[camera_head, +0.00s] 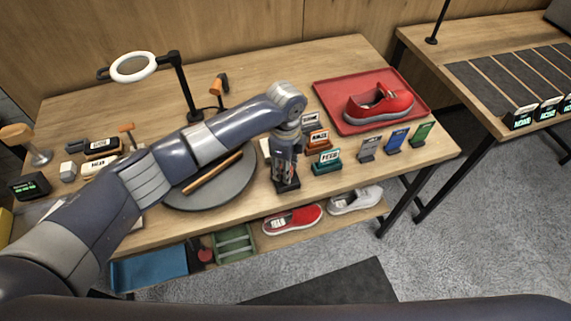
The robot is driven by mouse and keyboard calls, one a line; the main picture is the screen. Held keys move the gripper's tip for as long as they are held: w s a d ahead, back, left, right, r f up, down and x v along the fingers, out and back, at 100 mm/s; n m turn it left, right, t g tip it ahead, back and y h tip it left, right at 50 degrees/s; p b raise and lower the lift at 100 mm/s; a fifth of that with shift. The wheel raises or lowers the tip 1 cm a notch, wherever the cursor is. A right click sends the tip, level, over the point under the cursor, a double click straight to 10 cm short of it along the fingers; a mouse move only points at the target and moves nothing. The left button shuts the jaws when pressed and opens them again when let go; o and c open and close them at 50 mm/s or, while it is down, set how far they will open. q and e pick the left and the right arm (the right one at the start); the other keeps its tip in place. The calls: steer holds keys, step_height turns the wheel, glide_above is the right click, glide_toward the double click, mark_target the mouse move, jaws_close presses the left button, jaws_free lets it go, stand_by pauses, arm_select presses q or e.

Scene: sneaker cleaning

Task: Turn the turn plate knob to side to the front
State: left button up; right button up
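The turn plate (240,187) is a dark grey round disc lying at the front middle of the wooden table, partly covered by my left arm. A brown wooden bar (213,173) lies across it, slanting up to the right. I cannot make out a separate knob. My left gripper (286,180) points down just right of the plate, apart from the bar. A dark block shows at its fingertips, but I cannot tell whether the fingers grip it or stand in front of it. My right gripper is not in view.
Several labelled brushes or cards (326,161) stand right of the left gripper. A red tray (330,92) holds a red shoe (380,104). A ring lamp (133,67) stands behind. Small bottles and blocks crowd the table's left side. Shoes and bins sit on the lower shelf.

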arm_select(q)
steer(key=shift+r+m, duration=0.1)
steer(key=shift+m, duration=2.1)
steer(key=o, duration=1.1)
steer(key=shift+c, duration=0.2)
step_height(320, 180, up, 12)
